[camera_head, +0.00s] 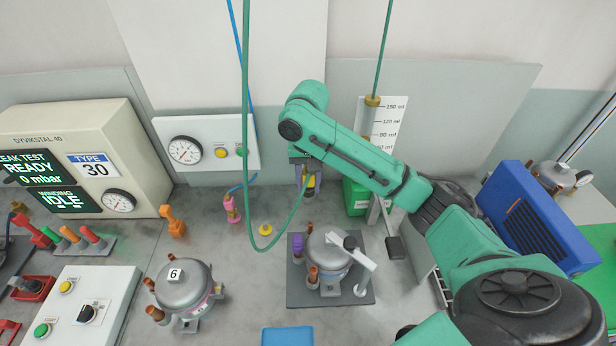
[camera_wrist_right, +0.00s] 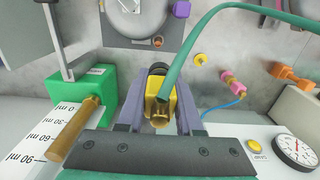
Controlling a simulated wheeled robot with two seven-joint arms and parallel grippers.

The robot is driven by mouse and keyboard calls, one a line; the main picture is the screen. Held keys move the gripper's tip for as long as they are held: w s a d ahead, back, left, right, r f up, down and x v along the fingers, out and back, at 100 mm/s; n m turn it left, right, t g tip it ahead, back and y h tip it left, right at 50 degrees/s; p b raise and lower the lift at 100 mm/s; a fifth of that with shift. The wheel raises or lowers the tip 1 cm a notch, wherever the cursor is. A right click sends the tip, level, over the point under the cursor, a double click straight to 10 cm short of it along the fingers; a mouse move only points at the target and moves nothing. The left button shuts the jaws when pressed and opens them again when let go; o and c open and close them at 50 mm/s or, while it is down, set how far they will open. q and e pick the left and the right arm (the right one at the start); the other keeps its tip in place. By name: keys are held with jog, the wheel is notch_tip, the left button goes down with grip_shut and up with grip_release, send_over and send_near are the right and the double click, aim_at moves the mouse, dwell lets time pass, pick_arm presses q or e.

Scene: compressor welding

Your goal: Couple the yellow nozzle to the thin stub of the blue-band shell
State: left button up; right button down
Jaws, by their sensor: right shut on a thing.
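My right gripper (camera_head: 305,182) is shut on the yellow nozzle (camera_head: 312,184), above the bench and behind the shell on the plate. In the right wrist view, the yellow nozzle (camera_wrist_right: 160,103) sits between the purple-grey fingers of the gripper (camera_wrist_right: 160,115), with its green hose (camera_wrist_right: 205,38) curving away right. A grey shell (camera_head: 328,252) with copper stubs stands on a dark plate (camera_head: 297,292); a grey and white clamp arm lies over it. A second grey shell (camera_head: 184,284), tagged 6, stands left with copper stubs. I cannot make out a blue band on either. My left gripper is not in view.
A purple connector (camera_head: 297,246) stands by the plate's shell. A pink fitting (camera_head: 232,209), an orange fitting (camera_head: 174,221) and a yellow cap (camera_head: 265,230) are on the bench. A green block (camera_head: 356,196) with a graduated scale is behind, and a blue panel (camera_head: 540,220) at right.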

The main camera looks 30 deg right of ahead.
aim_at(311, 194)
jog(key=f, duration=0.2)
jog(key=s+f, duration=0.1)
jog(key=f, duration=0.1)
jog(key=shift+s, duration=0.15)
jog(key=shift+f, duration=0.5)
jog(key=shift+w, duration=0.25)
jog(key=shift+f, duration=0.4)
jog(key=f, duration=0.4)
jog(key=shift+s+f, duration=0.1)
jog(key=shift+s, duration=0.15)
jog(key=shift+w+f, duration=0.15)
jog(key=shift+f, duration=0.3)
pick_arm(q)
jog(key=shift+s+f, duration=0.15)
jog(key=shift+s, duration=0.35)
